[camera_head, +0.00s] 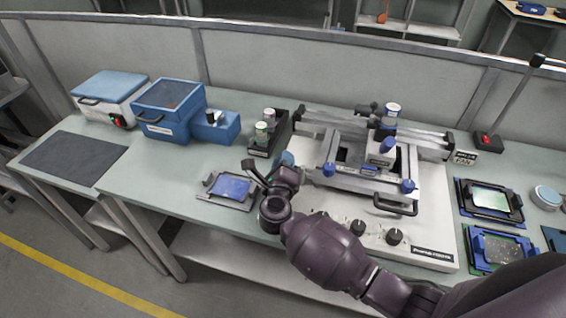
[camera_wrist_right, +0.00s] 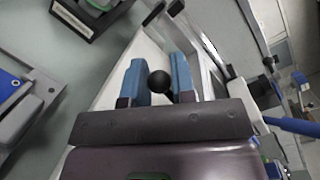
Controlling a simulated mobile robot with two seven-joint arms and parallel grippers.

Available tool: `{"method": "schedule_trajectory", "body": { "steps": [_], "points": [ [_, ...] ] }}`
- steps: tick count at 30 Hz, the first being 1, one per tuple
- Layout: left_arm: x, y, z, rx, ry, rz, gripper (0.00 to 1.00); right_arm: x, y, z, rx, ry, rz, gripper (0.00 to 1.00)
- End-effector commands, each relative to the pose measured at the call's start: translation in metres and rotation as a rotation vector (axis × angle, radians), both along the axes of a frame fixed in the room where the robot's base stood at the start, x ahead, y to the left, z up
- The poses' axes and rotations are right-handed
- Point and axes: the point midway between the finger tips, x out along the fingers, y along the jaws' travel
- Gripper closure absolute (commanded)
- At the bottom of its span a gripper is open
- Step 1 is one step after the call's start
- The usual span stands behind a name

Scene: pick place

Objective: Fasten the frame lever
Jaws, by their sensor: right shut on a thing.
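The stencil-printer-like machine (camera_head: 430,236) with a white base and a grey frame (camera_head: 330,178) stands on the right half of the bench. My right gripper (camera_head: 287,160) is at the left side of this machine. In the right wrist view its two blue fingers (camera_wrist_right: 157,76) are on either side of a round black knob (camera_wrist_right: 160,83), which I take to be the lever's end. The gripper is shut on this knob. The rest of the lever is hidden by the fingers and wrist. My left gripper is not in view.
A small fixture with a blue board (camera_head: 229,187) lies left of my right wrist. A black rack (camera_head: 267,145) with bottles stands behind it. Blue boxes (camera_head: 168,108) stand at the left. Board holders (camera_head: 490,200) lie right of the machine. Bench space at centre left is clear.

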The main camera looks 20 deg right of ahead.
Motion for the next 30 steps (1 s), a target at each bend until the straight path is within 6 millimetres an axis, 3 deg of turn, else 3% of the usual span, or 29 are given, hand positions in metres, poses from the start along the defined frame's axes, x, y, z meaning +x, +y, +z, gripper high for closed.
{"method": "schedule_trajectory", "body": {
  "steps": [8, 9, 13, 23, 30],
  "points": [
    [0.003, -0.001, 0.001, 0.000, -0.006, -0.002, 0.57, 0.000, 0.000, -0.001, 0.002, 0.001, -0.002, 0.99],
    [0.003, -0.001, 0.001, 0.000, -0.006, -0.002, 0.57, 0.000, 0.000, -0.001, 0.002, 0.002, -0.002, 0.71],
    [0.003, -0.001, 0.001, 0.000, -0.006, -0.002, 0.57, 0.000, 0.000, -0.001, 0.002, 0.001, -0.002, 0.51],
    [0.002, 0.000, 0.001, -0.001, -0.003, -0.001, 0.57, -0.002, 0.001, -0.001, 0.001, 0.002, -0.001, 0.51],
    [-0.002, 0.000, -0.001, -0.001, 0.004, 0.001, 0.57, -0.030, 0.013, -0.002, 0.005, 0.004, -0.002, 0.51]
  ]
}}
